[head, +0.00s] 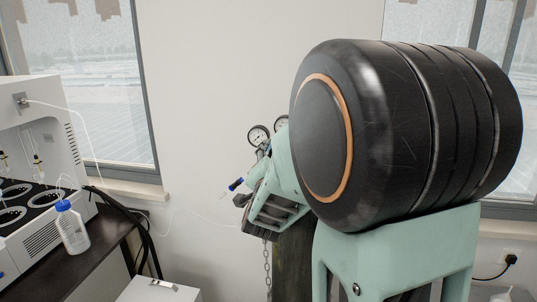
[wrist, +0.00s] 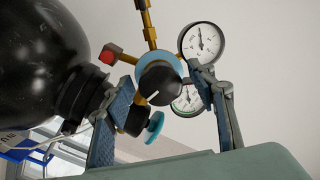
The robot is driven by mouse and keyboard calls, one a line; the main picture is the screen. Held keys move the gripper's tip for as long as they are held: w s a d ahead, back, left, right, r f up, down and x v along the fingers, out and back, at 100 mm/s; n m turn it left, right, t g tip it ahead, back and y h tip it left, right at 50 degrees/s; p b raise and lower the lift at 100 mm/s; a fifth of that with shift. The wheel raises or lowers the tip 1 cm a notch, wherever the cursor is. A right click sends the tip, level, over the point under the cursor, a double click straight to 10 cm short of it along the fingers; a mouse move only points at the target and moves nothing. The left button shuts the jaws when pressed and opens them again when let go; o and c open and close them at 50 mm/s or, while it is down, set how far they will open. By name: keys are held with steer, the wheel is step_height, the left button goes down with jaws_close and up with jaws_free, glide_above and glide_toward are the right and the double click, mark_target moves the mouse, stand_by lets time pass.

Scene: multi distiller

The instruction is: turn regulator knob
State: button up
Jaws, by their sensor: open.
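The gas regulator has a round black knob with a white line (wrist: 159,84), set in a blue ring in the wrist view. My gripper (wrist: 152,80) is open, with one finger on each side of the knob. Gaps show between the knob and both fingers, but depth is hard to judge. One white-faced gauge (wrist: 203,43) sits at the right fingertip, and a second gauge (wrist: 187,99) is partly hidden behind the right finger. In the head view my arm hides most of the regulator; a gauge (head: 258,135) shows above my gripper.
A smaller blue valve knob (wrist: 155,127) and a red part (wrist: 106,56) are close to the fingers. A large black rounded body (wrist: 40,60) fills the wrist view's left. In the head view, a white machine (head: 40,120) and a bottle (head: 72,232) stand at left; a chain (head: 267,265) hangs below my gripper.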

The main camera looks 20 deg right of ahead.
steer(key=shift+c, duration=0.7)
steer(key=c, duration=1.1)
steer(key=shift+o, duration=0.2)
steer(key=shift+n, duration=0.3)
steer(key=n+b, duration=0.1)
steer(key=n, duration=0.3)
steer(key=shift+r, duration=0.1)
steer(key=n+g+p, duration=0.1)
steer(key=n, duration=0.3)
steer(key=shift+r+n, duration=0.1)
steer(key=shift+n, duration=0.2)
steer(key=n+p, duration=0.3)
steer(key=n, duration=0.2)
steer(key=shift+g, duration=0.3)
steer(key=n+h, duration=0.1)
steer(key=n, duration=0.3)
steer(key=shift+n+p, duration=0.3)
